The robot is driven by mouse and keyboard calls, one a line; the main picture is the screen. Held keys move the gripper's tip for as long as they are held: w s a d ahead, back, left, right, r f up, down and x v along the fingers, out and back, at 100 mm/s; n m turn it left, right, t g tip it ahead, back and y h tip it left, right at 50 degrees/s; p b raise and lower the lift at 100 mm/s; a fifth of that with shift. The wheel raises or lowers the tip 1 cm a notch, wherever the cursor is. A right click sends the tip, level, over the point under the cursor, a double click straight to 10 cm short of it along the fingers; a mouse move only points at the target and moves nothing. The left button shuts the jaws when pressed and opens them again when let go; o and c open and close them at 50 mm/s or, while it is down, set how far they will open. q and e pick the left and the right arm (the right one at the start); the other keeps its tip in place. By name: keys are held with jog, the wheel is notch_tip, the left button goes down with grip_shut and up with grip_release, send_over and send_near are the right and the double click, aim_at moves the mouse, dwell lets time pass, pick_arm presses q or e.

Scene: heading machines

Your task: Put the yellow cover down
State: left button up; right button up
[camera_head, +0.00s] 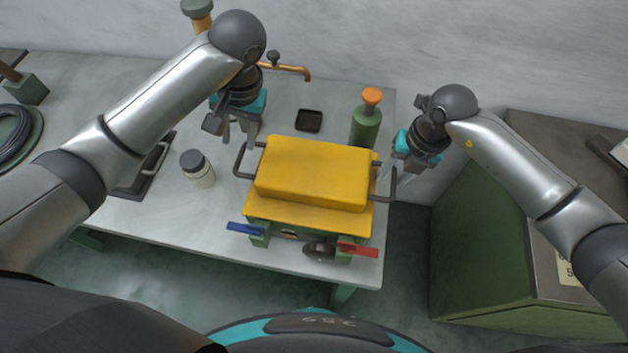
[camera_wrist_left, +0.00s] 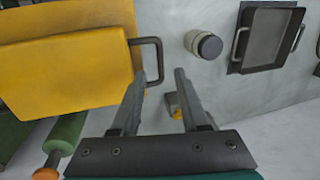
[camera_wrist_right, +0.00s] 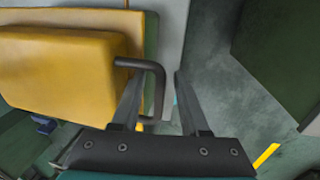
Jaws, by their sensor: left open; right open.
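The yellow cover (camera_head: 314,172) sits on the green machine (camera_head: 300,240) on the table. It has a dark bar handle on each side. My left gripper (camera_head: 239,140) is open at the left handle (camera_head: 240,163); in the left wrist view the handle's outer bar (camera_wrist_left: 160,58) shows between the fingertips. My right gripper (camera_head: 396,172) is open at the right handle (camera_head: 394,190); in the right wrist view the handle's outer bar (camera_wrist_right: 160,95) shows between the fingers, partly behind the left one. I cannot tell whether any finger touches a handle.
A blue lever (camera_head: 245,229) and a red lever (camera_head: 358,249) stick out at the machine's front. A green bottle with an orange cap (camera_head: 366,125) stands behind the cover. A lidded jar (camera_head: 197,169) stands to the left. A green cabinet (camera_head: 490,235) is at right. The table's left part has free room.

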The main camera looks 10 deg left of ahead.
pick_arm(q)
jog(key=v, duration=0.2)
jog(key=shift+d+r, duration=0.1)
jog(key=shift+r, duration=0.25)
pick_arm(e)
notch_tip(320, 180, up, 12)
jog(key=d, duration=0.2)
jog(key=shift+s+f, duration=0.1)
dwell(0.5)
